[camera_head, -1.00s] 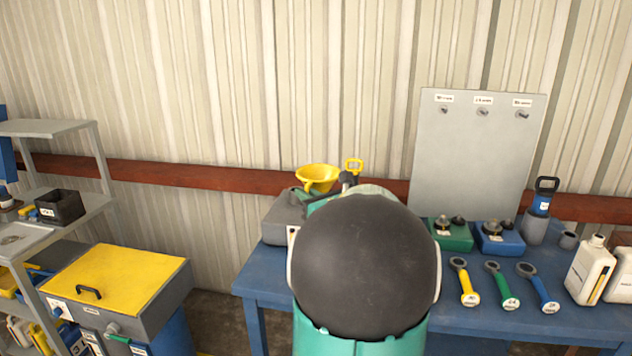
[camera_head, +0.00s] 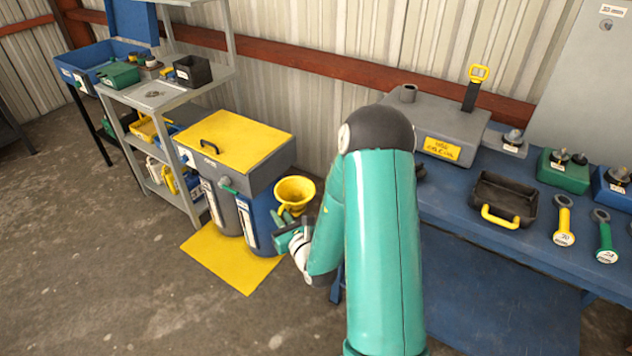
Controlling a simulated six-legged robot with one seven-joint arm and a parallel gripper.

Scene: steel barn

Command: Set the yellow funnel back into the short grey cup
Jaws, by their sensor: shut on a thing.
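The yellow funnel (camera_head: 294,189) is held up, its wide mouth facing upward, just left of my arm. My green gripper (camera_head: 289,222) is shut on the funnel's lower part, in front of a blue bin and above the floor. The jaws' exact contact is small and partly hidden by the gripper itself.
A blue workbench (camera_head: 460,232) stands at right with a grey can (camera_head: 412,112), a dark tray (camera_head: 500,201) and yellow and green-handled tools. A yellow-topped cabinet (camera_head: 238,143) and grey shelf (camera_head: 155,97) stand left. Open floor lies front left.

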